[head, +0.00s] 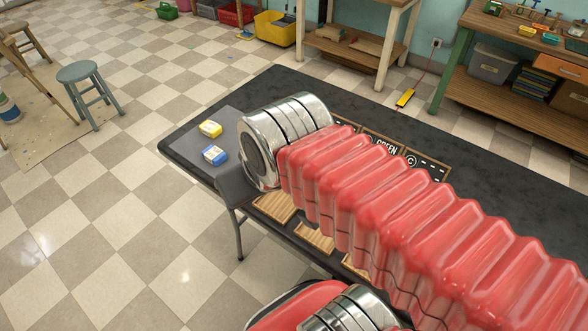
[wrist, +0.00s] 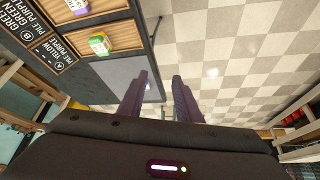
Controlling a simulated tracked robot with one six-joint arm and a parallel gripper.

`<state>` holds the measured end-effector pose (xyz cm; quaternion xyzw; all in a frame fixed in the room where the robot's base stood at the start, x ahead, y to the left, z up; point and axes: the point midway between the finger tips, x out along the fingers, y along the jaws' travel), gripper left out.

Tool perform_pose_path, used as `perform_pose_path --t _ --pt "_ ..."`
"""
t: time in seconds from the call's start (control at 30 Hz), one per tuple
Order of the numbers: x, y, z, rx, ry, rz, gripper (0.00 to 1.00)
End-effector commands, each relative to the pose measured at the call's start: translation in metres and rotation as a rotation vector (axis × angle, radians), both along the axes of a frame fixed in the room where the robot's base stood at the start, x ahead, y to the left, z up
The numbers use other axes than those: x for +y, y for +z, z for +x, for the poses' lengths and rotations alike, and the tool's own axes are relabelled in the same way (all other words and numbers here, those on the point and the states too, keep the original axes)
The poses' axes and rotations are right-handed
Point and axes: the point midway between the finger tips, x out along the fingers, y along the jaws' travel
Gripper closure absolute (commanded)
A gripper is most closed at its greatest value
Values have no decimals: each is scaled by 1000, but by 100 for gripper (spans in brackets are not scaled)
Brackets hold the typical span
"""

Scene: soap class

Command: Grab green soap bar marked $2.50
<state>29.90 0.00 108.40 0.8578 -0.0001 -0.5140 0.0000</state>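A green-and-white soap bar (wrist: 98,44) shows in the wrist view, left of centre, on a wooden tray (wrist: 122,37) on the dark table. Its price marking is too small to read. In the head view I cannot see it; my red arm covers much of the table. My gripper (wrist: 161,78) has its two dark fingers apart with nothing between them. They point past the table's edge, right of the green bar and apart from it. The gripper's fingers do not show in the head view.
A purple soap (wrist: 78,5) sits on a neighbouring wooden tray. A yellow soap (head: 209,129) and a blue soap (head: 214,155) lie on the grey left end of the table (head: 200,163). Lettered boards (head: 386,146) stand along the table. Stools (head: 85,85) stand left; tiled floor is free.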

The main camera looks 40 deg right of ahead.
Motion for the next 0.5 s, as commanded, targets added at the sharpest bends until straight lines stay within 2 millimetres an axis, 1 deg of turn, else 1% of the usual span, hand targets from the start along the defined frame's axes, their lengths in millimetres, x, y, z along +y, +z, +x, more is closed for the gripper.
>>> perform_pose_path --t 0.27,0.4,0.5 --pt "0 0 0 0 0 0 68" --pt "-1 -1 0 8 -10 9 58" --pt "-2 -7 2 35 -41 34 51"
